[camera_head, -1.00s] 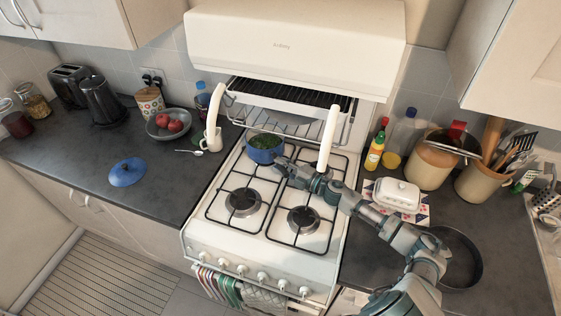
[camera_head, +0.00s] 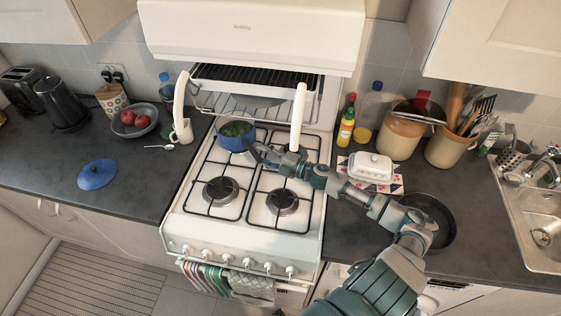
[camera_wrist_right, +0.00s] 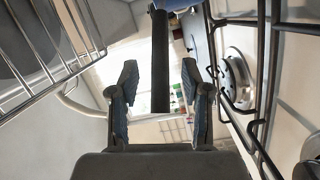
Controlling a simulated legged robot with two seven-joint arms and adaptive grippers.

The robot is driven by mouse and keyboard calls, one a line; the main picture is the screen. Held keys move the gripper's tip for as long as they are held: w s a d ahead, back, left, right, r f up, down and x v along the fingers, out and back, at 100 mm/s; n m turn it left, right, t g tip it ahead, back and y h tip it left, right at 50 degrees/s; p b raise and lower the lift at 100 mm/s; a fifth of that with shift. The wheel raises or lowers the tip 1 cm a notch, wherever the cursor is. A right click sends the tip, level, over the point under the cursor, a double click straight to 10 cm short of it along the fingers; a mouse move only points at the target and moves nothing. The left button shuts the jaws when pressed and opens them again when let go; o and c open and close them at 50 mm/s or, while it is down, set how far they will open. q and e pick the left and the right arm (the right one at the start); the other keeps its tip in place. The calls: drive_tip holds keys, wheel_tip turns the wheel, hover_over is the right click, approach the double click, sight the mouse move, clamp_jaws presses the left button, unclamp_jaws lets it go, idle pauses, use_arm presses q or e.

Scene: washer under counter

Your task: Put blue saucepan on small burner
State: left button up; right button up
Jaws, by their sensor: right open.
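The blue saucepan (camera_head: 236,142), with green contents, sits on the back left of the white stove (camera_head: 190,226). It hides the burner under it. My right gripper (camera_head: 256,152) is just right of the saucepan, low over the hob. In the right wrist view, the open fingers (camera_wrist_right: 160,72) have a dark bar, apparently the saucepan's handle (camera_wrist_right: 160,55), between them, with a gap on both sides. A bit of the blue pan shows at the top there. Front left (camera_head: 221,190) and front right (camera_head: 283,201) burners are bare. My arm partly covers the back right. My left gripper is out of view.
Two white upright posts (camera_head: 298,117) flank the grill rack above the hob's rear. A blue lid (camera_head: 97,174) lies on the left counter. A butter dish (camera_head: 370,166) and a dark pan (camera_head: 442,240) are on the right counter. Bottles and crocks stand behind.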

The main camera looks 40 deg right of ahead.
drive_tip(key=v, duration=0.8)
drive_tip(key=shift+s+r, duration=0.1)
drive_tip(key=shift+s, duration=0.05)
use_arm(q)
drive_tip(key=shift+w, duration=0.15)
